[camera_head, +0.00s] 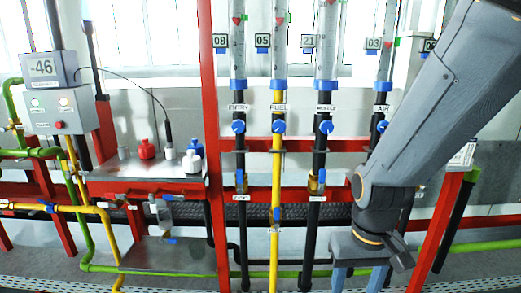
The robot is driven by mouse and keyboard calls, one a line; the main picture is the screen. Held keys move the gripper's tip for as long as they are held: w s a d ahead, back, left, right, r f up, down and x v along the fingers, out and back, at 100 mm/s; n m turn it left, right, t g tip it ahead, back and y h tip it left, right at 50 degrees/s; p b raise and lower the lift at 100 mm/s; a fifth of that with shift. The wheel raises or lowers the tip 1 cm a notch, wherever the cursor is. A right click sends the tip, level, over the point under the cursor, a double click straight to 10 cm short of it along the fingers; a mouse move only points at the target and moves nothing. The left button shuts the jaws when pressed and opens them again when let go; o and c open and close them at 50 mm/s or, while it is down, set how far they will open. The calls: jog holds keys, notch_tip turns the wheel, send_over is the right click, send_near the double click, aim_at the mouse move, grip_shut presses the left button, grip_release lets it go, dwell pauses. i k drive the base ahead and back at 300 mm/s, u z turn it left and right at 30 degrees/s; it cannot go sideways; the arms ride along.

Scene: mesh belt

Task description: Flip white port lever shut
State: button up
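My gripper (359,278) hangs at the lower right, pointing down, with its two blue fingers apart and nothing seen between them. A white bottle-like item (192,162) stands on the metal-topped shelf, beside a red one (147,149) and a blue one (196,147). Below the shelf is a small clear and metal fitting (163,212) with blue parts. A lever marked white cannot be made out at this size, nor whether it is open or shut.
Vertical pipes with blue valve handles (278,127) and clear tubes stand in a red frame (222,200). A yellow pipe (276,175) runs among black ones. A control box with a display (52,68) is at the far left. Green pipes (150,270) cross low down.

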aim_at(154, 207)
jog(key=u, duration=1.3)
